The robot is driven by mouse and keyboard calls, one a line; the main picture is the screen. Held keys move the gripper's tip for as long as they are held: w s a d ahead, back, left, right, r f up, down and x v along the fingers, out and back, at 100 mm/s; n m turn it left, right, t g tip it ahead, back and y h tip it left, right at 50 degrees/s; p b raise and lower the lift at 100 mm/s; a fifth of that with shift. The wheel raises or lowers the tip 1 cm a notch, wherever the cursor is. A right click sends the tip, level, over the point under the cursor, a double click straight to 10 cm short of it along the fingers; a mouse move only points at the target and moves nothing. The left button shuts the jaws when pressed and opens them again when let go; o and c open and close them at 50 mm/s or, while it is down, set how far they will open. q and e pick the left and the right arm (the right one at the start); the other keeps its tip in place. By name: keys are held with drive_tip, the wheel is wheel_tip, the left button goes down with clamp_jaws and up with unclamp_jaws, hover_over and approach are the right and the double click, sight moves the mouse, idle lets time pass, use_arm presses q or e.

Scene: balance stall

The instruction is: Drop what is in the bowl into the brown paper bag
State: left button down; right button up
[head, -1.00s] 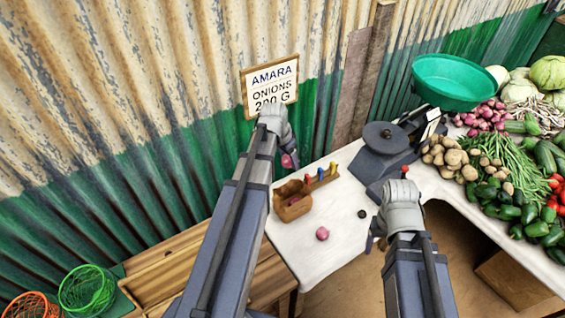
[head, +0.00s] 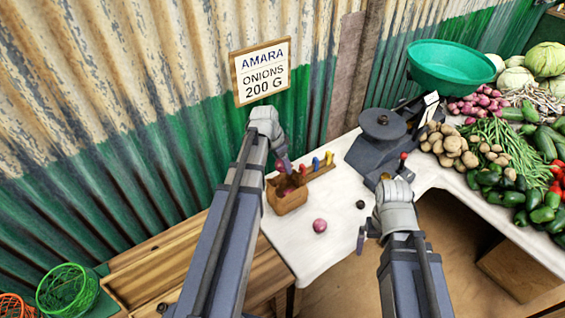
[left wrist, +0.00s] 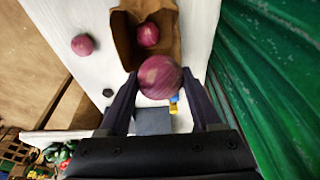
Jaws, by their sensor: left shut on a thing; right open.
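My left gripper (head: 284,163) is shut on a red onion (left wrist: 160,77), held just above the brown paper bag (head: 290,204). The bag stands open on the white table; in the left wrist view (left wrist: 124,38) another red onion (left wrist: 148,36) shows inside it. A loose red onion (head: 319,226) lies on the table in front of the bag. The green bowl (head: 450,70) is at the back right, behind the scale; I see nothing in it. My right gripper (head: 366,232) is open and empty near the table's front edge.
The dark scale (head: 382,128) stands right of the bag. A small black piece (head: 360,204) lies on the table. Vegetables (head: 500,150) fill the right side. The corrugated wall (head: 170,165) is close behind.

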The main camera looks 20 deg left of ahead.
sight(277, 164)
use_arm(q)
drive_tip(key=shift+f, duration=0.45)
use_arm(e)
drive_tip(key=shift+f, duration=0.4)
use_arm(q)
drive_tip(key=shift+r, duration=0.1)
unclamp_jaws()
drive_tip(key=shift+r, duration=0.1)
use_arm(e)
drive_tip(key=shift+r, duration=0.1)
use_arm(q)
drive_tip(key=p+v, duration=0.7)
drive_tip(key=shift+s+a+r, duration=0.1)
drive_tip(key=shift+a+r, duration=0.05)
drive_tip(key=shift+r, duration=0.15)
use_arm(e)
wheel_tip(277, 164, up, 7)
drive_tip(key=shift+r, duration=0.15)
use_arm(q)
drive_tip(key=shift+f, duration=0.15)
